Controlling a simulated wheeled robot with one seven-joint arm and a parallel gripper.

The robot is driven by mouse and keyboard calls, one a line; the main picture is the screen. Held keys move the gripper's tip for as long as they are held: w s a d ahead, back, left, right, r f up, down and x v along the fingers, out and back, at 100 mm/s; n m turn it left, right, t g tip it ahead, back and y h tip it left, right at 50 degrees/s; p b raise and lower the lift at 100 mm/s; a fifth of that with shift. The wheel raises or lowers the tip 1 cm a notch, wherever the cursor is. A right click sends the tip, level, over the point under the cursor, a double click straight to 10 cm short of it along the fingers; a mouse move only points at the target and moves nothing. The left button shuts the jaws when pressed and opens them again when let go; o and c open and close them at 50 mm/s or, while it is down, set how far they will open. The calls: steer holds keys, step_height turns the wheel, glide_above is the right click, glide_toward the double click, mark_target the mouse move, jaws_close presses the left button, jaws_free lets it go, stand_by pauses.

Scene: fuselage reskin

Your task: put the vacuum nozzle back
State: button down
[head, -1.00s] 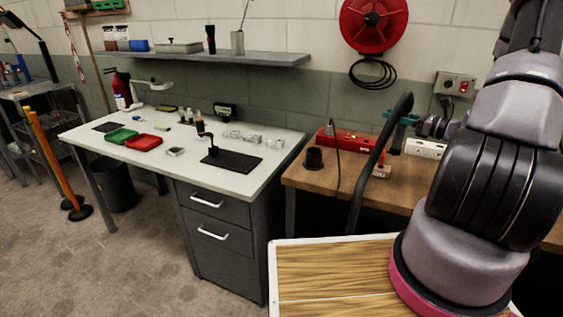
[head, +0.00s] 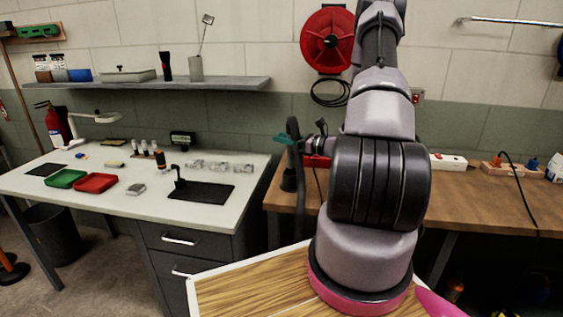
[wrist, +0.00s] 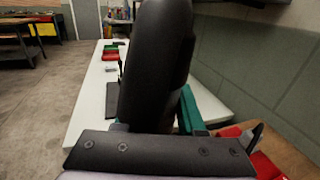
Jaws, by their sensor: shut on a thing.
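The vacuum nozzle (head: 299,205) is a long black tube, held roughly upright in the head view at the left end of the wooden bench. It fills the middle of the wrist view (wrist: 155,65). My gripper (head: 285,139) has teal fingers and is shut on the nozzle's upper part; a teal finger also shows in the wrist view (wrist: 190,110). A black cup-like holder (head: 287,180) stands on the bench, just behind the nozzle in the head view. I cannot tell whether they touch. The nozzle's lower end is not clear.
A white worktable (head: 120,200) with red and green trays stands left. The wooden bench (head: 480,200) runs right, with a red box (head: 318,161) and power strips. A wood-topped surface (head: 250,293) is in front. A red reel (head: 327,38) hangs on the wall.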

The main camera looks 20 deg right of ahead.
steer(key=shift+f, duration=2.75)
steer(key=shift+f, duration=0.15)
steer(key=c, duration=0.5)
jaws_free()
steer(key=shift+s+d+r, duration=0.15)
steer(key=shift+r, duration=0.05)
steer(key=v, duration=1.1)
steer(key=shift+s+d, duration=0.2)
steer(key=shift+s, duration=0.1)
